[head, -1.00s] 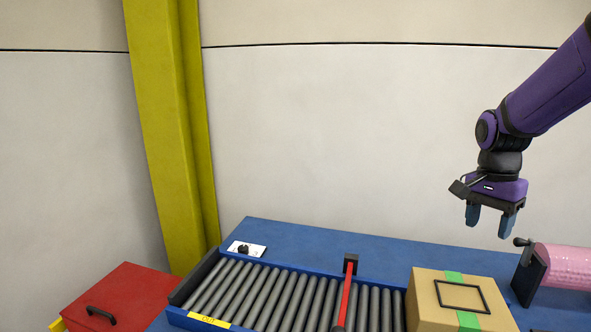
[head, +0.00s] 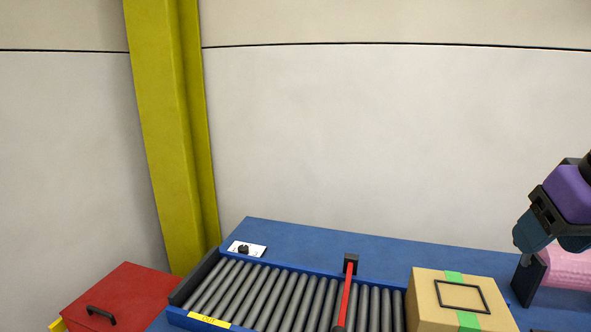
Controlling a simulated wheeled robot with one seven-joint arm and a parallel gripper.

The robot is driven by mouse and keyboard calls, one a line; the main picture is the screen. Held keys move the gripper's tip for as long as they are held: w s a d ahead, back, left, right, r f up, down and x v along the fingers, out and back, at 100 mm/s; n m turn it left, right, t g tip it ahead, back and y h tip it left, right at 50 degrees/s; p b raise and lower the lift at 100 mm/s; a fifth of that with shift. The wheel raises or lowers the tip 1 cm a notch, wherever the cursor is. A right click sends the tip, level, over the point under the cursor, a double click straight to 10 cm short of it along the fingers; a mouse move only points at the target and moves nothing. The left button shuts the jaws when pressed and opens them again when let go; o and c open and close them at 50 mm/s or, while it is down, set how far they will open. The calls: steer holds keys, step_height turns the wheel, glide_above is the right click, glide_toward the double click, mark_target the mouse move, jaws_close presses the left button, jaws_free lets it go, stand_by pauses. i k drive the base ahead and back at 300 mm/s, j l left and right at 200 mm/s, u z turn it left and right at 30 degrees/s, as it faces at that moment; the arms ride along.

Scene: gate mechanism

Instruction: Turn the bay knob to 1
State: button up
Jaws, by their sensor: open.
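The bay knob (head: 243,249) is a small dark knob on a white plate (head: 258,251) at the back left of the blue table, behind the roller conveyor. The marks on the plate are too small to read, so I cannot tell its setting. My gripper (head: 545,240) is at the far right of the head view, open, with its fingers pointing down. It is far from the knob, in front of the pink roll and its dark stand, and hides part of them. Whether it touches them I cannot tell.
The roller conveyor (head: 270,294) has a red gate bar (head: 345,296) across it. A cardboard box (head: 430,304) with green tape stands right of the bar. A pink roll (head: 572,268) sits on a dark stand (head: 527,280). A red bin (head: 128,292) is at left.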

mark_target(244, 249)
steer(key=j, duration=0.4)
steer(key=i+j+u, duration=0.1)
steer(key=j, duration=0.3)
steer(key=i+j, duration=0.15)
steer(key=j, duration=0.2)
steer(key=j+u, duration=0.1)
steer(key=j, duration=0.3)
steer(key=i, duration=0.05)
